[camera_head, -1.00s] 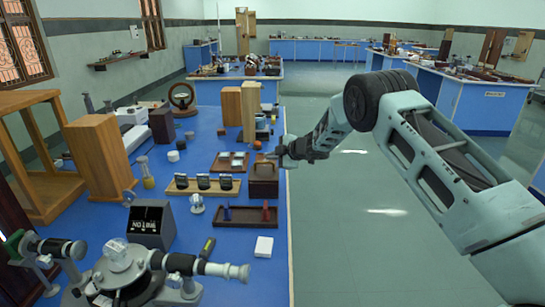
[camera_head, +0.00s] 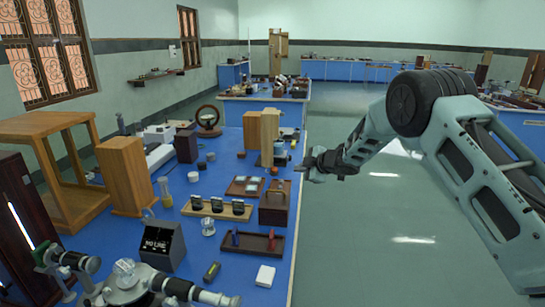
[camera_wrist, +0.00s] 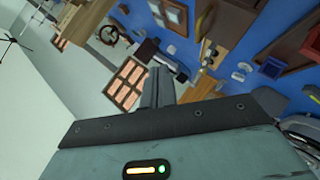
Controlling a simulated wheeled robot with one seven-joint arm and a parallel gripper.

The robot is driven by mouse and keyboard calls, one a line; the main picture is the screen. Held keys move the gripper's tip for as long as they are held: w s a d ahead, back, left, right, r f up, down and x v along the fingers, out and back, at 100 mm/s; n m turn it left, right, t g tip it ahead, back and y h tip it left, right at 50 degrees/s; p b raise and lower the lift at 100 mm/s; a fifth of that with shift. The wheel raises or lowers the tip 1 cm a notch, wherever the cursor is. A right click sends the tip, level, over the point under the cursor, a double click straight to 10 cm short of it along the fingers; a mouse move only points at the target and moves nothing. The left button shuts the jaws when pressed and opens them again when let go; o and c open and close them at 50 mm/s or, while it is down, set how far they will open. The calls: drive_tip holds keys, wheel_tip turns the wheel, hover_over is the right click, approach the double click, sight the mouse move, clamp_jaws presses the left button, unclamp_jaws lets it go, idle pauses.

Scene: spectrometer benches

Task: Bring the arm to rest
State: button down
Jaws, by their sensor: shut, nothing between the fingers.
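My gripper (camera_head: 308,165) is shut and empty. In the head view it hangs at the end of my bent arm, just right of the blue bench's (camera_head: 270,285) long edge, beside the wooden box with a handle (camera_head: 273,207). In the wrist view my shut fingers (camera_wrist: 158,85) point up into the picture, with the bench and its items beyond them, tilted. It touches nothing that I can see.
On the bench are a tray with red and blue pieces (camera_head: 250,242), a row of lenses on a wooden holder (camera_head: 217,208), wooden blocks (camera_head: 124,175) and a spectrometer (camera_head: 130,283). Open green floor (camera_head: 370,250) lies to the right. Another blue bench (camera_head: 255,110) stands behind.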

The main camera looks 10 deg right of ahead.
drive_tip(key=s+a+r+m+g+h, duration=0.1)
drive_tip(key=s+a+r+m+h, duration=0.3)
drive_tip(key=s, duration=0.6)
drive_tip(key=s+a+r+m+g+y, duration=0.1)
drive_tip(key=s+a+r+m+g, duration=0.15)
drive_tip(key=s+a+r, duration=0.55)
drive_tip(key=s+d+f+m+g+h, duration=0.1)
drive_tip(key=s+f+g, duration=0.1)
drive_tip(key=s, duration=1.8)
drive_tip(key=s+d+f+m+g+h, duration=0.1)
drive_tip(key=s+g, duration=0.4)
drive_tip(key=s, duration=1.5)
drive_tip(key=shift+s+d+f+m+h, duration=0.25)
drive_tip(key=shift+d+f+m+h, duration=0.15)
drive_tip(key=shift+d+m, duration=0.2)
